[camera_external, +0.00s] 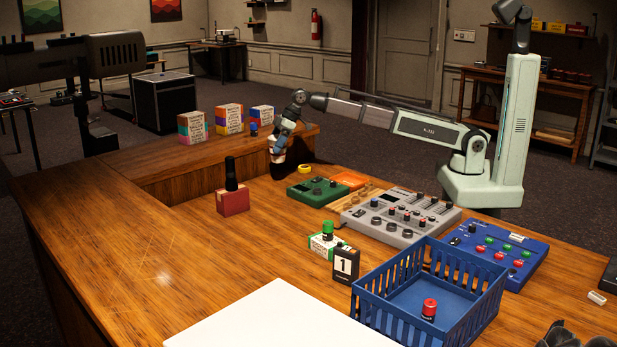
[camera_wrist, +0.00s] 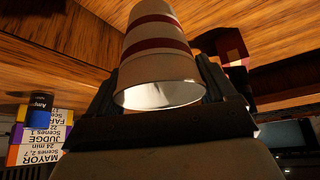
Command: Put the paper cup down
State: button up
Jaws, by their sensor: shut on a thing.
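The paper cup (camera_wrist: 158,50), white with dark red bands, is between the two fingers of my gripper (camera_wrist: 165,85) in the wrist view. The fingers are shut on its sides, and its open mouth faces the wrist camera. In the external view the cup (camera_external: 278,157) shows small and partly hidden under my gripper (camera_external: 279,146), at the far edge of the wooden desk (camera_external: 170,235). I cannot tell whether the cup touches the desk.
A yellow tape roll (camera_external: 304,169) and a green device (camera_external: 318,191) lie just right of the cup. A red box (camera_external: 232,202) with a dark item on top stands to its left front. A blue basket (camera_external: 430,290) stands at the front right. The desk's left side is clear.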

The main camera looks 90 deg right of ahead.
jog(key=s+d+m+h, duration=0.1)
jog(key=d+m, duration=0.1)
jog(key=d, duration=0.3)
jog(key=shift+d+f, duration=0.15)
jog(key=shift+f, duration=4.85)
jog(key=shift+f, duration=0.1)
jog(key=o, duration=0.8)
jog(key=v, duration=1.2)
